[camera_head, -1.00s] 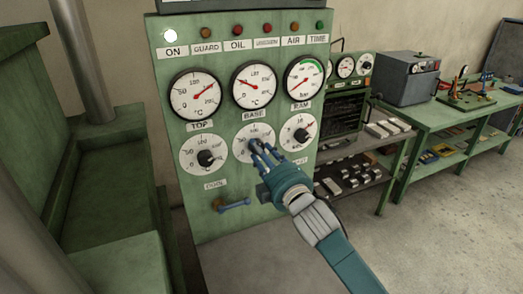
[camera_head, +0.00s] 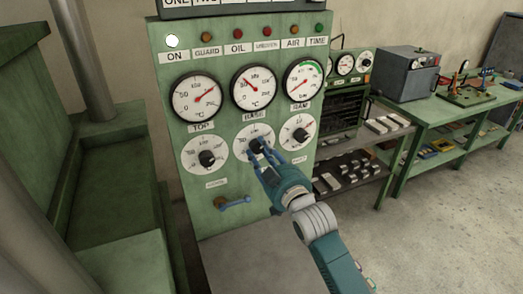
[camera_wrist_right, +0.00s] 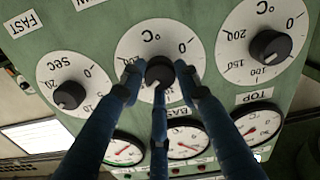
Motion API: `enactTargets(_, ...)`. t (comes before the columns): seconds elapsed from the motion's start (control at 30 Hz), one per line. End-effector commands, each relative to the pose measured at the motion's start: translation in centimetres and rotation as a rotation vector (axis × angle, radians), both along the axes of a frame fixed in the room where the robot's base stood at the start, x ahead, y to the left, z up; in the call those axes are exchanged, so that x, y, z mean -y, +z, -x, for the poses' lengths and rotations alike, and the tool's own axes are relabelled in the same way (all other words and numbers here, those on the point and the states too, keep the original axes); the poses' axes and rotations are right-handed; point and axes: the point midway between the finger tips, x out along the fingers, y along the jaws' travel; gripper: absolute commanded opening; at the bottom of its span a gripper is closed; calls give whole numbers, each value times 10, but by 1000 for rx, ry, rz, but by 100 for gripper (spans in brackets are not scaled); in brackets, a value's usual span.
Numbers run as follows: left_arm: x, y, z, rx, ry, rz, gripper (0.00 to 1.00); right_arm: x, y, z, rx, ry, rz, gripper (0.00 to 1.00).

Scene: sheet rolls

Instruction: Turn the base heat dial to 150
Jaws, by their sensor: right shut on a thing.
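The base heat dial is the middle dial on the green panel, with a white face (camera_head: 242,140) under the BASE label (camera_head: 254,115). Its black knob (camera_wrist_right: 159,71) shows in the right wrist view, its pale mark toward the bottom of that picture. Fingers cover part of the scale, so I cannot read the number at the mark. My right gripper (camera_head: 261,150) is shut on this knob, with blue fingers around it; the gripper also shows in the right wrist view (camera_wrist_right: 160,84). My left gripper is not in view.
Gauges (camera_head: 253,87) sit above. A blue-handled lever (camera_head: 234,203) sticks out below. A shelf with metal blocks (camera_head: 345,172) stands to the right.

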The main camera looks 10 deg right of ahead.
Motion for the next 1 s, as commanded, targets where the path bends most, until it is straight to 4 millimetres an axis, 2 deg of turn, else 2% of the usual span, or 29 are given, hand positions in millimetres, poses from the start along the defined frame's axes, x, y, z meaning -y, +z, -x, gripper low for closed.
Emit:
enactTargets(0.3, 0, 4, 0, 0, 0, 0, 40, -1, -2, 0, -19, 1, -81, 6)
enactTargets(0.73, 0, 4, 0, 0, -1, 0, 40, -1, -1, 0, -19, 0, -88, 6)
enactTargets(0.77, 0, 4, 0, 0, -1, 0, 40, 0, -1, 0, -19, 0, -88, 36)
enactTargets(0.83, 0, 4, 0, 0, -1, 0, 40, 0, -1, 0, -18, 1, -88, 50)
enactTargets(1.0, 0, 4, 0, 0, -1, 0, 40, 0, 0, 0, -17, 0, -87, 51)
